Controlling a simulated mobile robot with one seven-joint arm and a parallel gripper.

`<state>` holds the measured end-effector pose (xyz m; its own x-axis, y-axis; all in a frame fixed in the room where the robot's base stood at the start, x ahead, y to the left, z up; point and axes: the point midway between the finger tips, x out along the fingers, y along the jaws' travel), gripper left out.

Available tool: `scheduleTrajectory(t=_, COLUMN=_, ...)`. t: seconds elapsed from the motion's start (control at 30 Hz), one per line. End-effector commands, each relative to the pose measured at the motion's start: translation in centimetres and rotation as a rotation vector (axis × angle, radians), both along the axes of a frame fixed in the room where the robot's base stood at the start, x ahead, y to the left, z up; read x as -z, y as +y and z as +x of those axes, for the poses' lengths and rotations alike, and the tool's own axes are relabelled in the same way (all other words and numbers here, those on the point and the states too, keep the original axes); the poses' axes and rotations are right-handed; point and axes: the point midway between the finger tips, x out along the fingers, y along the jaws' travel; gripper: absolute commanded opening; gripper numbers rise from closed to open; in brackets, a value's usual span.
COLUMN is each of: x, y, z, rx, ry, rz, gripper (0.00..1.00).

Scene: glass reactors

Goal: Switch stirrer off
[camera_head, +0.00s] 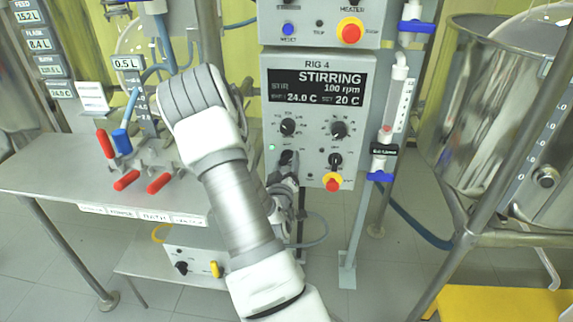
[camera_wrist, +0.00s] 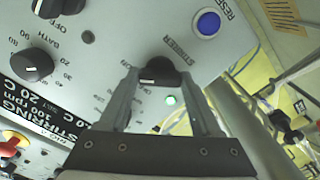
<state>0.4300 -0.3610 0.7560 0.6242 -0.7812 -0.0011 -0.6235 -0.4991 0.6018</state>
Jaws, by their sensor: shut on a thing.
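The rig 4 control panel (camera_head: 318,118) has a lit display (camera_head: 318,88) reading "STIRRING 100 rpm". The black stirrer knob (camera_wrist: 158,72) sits beside its "STIRRER" label in the wrist view. My gripper (camera_wrist: 160,80) has one finger on each side of this knob and is shut on it. A green lamp (camera_wrist: 170,100) glows near the knob; it also shows in the head view (camera_head: 271,147). In the head view my gripper (camera_head: 285,172) is at the panel's lower left, largely covering the lower part of the knob.
Another black knob (camera_wrist: 32,65) and a blue reset button (camera_wrist: 208,22) are close by. A red emergency stop (camera_head: 332,183) is at the panel's bottom. A metal table (camera_head: 60,175) with red-handled clamps stands left, a steel vessel (camera_head: 480,110) right.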

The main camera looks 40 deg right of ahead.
Motion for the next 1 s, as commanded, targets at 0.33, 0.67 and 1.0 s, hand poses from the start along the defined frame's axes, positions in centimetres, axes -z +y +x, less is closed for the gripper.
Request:
scheduleTrajectory(t=0.33, x=-0.04, y=0.05, z=0.17, rx=-0.003, ry=0.233, rz=-0.192, gripper=0.09)
scheduleTrajectory(t=0.67, x=-0.15, y=0.05, z=0.2, rx=-0.003, ry=0.472, rz=-0.384, gripper=0.09)
scheduleTrajectory(t=1.0, x=-0.18, y=0.04, z=0.22, rx=-0.004, ry=0.65, rz=-0.528, gripper=0.09)
